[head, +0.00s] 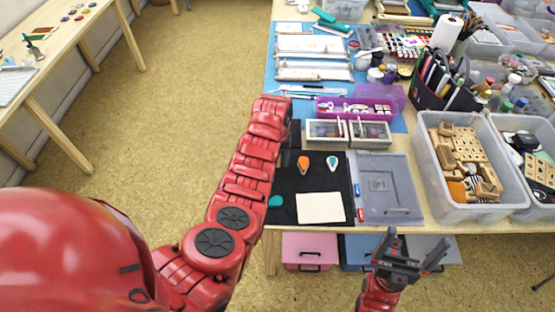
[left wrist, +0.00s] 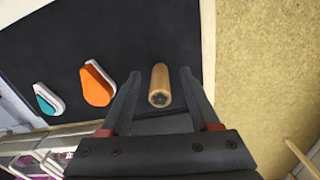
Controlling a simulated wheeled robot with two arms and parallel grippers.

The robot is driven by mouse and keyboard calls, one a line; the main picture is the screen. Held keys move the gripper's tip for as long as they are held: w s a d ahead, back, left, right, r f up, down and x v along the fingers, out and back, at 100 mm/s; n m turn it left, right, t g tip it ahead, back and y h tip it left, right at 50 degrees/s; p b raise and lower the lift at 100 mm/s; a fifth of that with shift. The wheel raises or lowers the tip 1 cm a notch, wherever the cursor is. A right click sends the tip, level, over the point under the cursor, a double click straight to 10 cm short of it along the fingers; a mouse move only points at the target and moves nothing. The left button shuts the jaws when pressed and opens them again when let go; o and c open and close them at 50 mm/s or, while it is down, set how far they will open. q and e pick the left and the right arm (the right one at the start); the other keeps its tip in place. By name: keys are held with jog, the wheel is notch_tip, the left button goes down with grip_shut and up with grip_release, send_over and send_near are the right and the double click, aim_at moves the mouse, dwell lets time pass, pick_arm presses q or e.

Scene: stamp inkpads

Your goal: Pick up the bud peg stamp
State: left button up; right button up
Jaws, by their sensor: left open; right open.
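A wooden peg stamp (left wrist: 160,85), a light brown cylinder with a small dark mark on its near end, lies on or stands over the black mat (left wrist: 150,30) in the left wrist view. My left gripper (left wrist: 157,75) is open, one finger on each side of the peg, with gaps showing on both sides. In the head view, my left arm hides the peg and most of this gripper. The orange drop-shaped inkpad (head: 303,162) and the teal-and-white one (head: 332,163) lie on the mat. My right gripper (head: 402,250) is open and empty in front of the table edge.
A cream card (head: 320,207) and a teal piece (head: 275,201) lie on the mat. A grey case (head: 385,185) lies right of it. Stamp boxes (head: 326,132) stand behind. A clear bin of wooden blocks (head: 430,160) stands further right.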

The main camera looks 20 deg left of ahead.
pick_arm(q)
grip_shut()
jog(key=shift+r, duration=0.2)
dwell(0.3)
jog(key=shift+r+b, duration=0.4)
jog(key=shift+r, duration=0.1)
jog(key=shift+s+r+b, duration=0.15)
jog(key=shift+s+r, duration=0.05)
jog(key=shift+r, duration=0.35)
jog(key=shift+s+r+b, duration=0.15)
jog(key=shift+s+r, duration=0.05)
jog(key=shift+r, duration=0.3)
jog(key=s, duration=0.1)
jog(key=s+d+r+p, duration=0.1)
jog(key=shift+s+p, duration=0.3)
jog(key=s+p, duration=0.3)
jog(key=shift+s+d+r, duration=0.3)
jog(key=shift+s+d, duration=0.1)
jog(key=s+p, duration=0.1)
jog(key=s, duration=0.1)
jog(key=s+d+p, duration=0.1)
jog(key=s, duration=0.1)
jog(key=s+d+p, duration=0.1)
jog(key=s, duration=0.2)
jog(key=shift+s+d+p, duration=0.25)
jog(key=shift+s+p, duration=0.1)
jog(key=shift+s, duration=0.3)
